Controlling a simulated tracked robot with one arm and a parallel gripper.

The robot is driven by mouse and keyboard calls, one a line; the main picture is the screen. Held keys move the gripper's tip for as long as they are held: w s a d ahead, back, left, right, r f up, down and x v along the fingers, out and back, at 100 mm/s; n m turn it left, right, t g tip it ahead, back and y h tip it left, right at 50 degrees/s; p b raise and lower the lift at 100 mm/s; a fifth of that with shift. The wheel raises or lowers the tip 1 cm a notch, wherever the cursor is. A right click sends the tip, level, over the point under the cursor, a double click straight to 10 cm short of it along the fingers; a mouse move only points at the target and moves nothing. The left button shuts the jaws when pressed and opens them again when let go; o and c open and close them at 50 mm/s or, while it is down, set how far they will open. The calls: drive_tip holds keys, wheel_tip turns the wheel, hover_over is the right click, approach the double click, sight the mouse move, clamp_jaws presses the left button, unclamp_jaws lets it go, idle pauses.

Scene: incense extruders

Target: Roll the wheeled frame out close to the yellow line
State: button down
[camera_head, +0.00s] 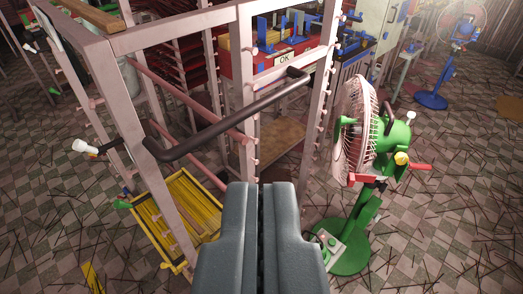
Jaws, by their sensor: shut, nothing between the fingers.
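The wheeled frame (242,70) is a tall pale metal rack with rows of short pegs on its uprights. A dark push handle (225,120) runs slantwise across its near side. My gripper (261,190) is shut and empty, below and in front of the handle, apart from it in the picture. The frame's wheels cannot be made out. A short piece of yellow line (93,277) shows on the floor at the lower left edge.
A green-based fan (362,150) stands close to the right of the frame. A yellow slatted tray (177,218) is at the lower left. A blue fan (456,45) stands far right. Thin sticks litter the tiled floor (450,190), otherwise open at right.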

sight(197, 146)
idle(0.3)
drive_tip(key=c, duration=1.9)
unclamp_jaws()
drive_tip(key=o, duration=0.6)
drive_tip(key=shift+w+a, duration=0.25)
drive_tip(key=shift+w, duration=0.05)
drive_tip(key=shift+c, duration=0.2)
drive_tip(key=w+a+m+p, duration=0.1)
drive_tip(key=w, duration=0.1)
drive_tip(key=w+a+f+m+y+p, duration=0.1)
drive_tip(key=w+a+p, duration=0.1)
drive_tip(key=w+a+f+m+y+p, duration=0.1)
drive_tip(key=w, duration=0.1)
drive_tip(key=shift+a+f, duration=0.25)
drive_tip(key=shift+a, duration=0.1)
drive_tip(key=w+a+f+m+t+h+p, duration=0.1)
drive_tip(key=w+a+f+m+p, duration=0.15)
drive_tip(key=f+m+p, duration=0.35)
drive_tip(key=w+a+f+m+h+p, duration=0.1)
drive_tip(key=w+a+f+m+p, duration=0.2)
drive_tip(key=f+m, duration=0.55)
drive_tip(key=shift+n, duration=0.45)
drive_tip(key=w, duration=0.4)
drive_tip(key=w+f+b, duration=0.1)
drive_tip(key=w, duration=0.4)
drive_tip(key=w+d+b, duration=0.1)
drive_tip(key=w, duration=0.4)
drive_tip(key=shift+f, duration=0.35)
